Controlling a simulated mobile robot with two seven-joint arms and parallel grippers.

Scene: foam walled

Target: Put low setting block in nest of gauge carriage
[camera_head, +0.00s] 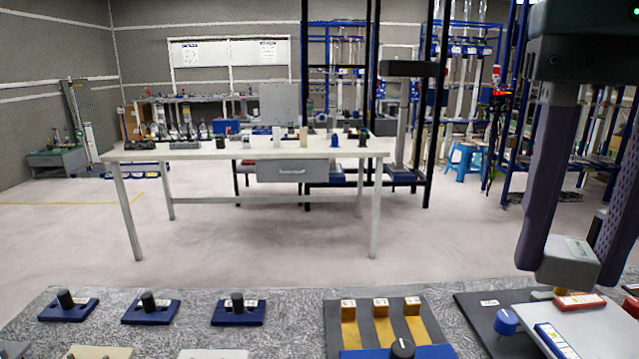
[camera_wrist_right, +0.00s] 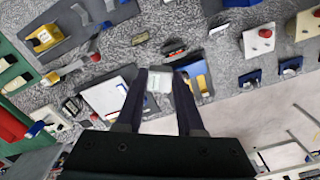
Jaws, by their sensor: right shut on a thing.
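My right gripper (camera_head: 570,266) comes down from the top right in the head view, its two dark fingers shut on a small light grey block (camera_head: 566,250) with a marked label on top. The label is too small to read. In the right wrist view the block (camera_wrist_right: 160,81) sits between the fingertips. It is above a pale plate (camera_head: 520,327) with a blue knob, at the bench's right; whether it touches anything below is unclear. I cannot tell for certain which part is the gauge carriage or its nest. My left gripper is not in view.
A red labelled piece (camera_head: 580,301) and a blue labelled piece (camera_head: 554,341) lie close below the gripper. A grey board (camera_head: 335,316) with yellow strips is left of it. Several blue bases (camera_head: 237,318) with black knobs stand farther left. A white table (camera_head: 220,153) stands beyond open floor.

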